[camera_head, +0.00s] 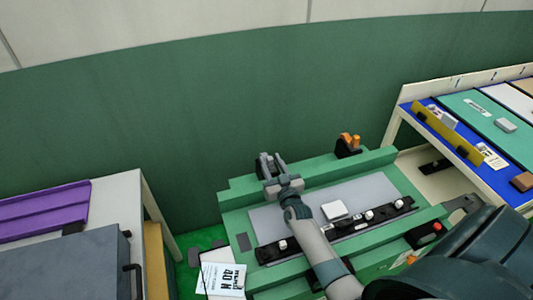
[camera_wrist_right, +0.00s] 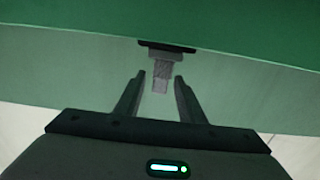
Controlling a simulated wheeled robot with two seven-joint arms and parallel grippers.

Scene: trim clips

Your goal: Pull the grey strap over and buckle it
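My right gripper (camera_head: 270,160) is over the far left part of the green workbench fixture (camera_head: 232,200). Its two fingers are apart, and they also show in the right wrist view (camera_wrist_right: 155,80). In that view a short grey strap (camera_wrist_right: 161,70) comes from a dark mount (camera_wrist_right: 167,47) on a green edge. The strap's free end lies between the fingertips, with a visible gap on each side. I cannot make out the strap or a buckle clearly in the head view. My left gripper is not in view.
A black rail with several white clips (camera_head: 340,228) and a white block (camera_head: 334,210) lie on the fixture's grey plate (camera_head: 375,188). An orange-and-black device (camera_head: 348,145) stands at the back. A red button (camera_head: 437,226) is at front right. Side tables (camera_head: 105,200) flank the fixture.

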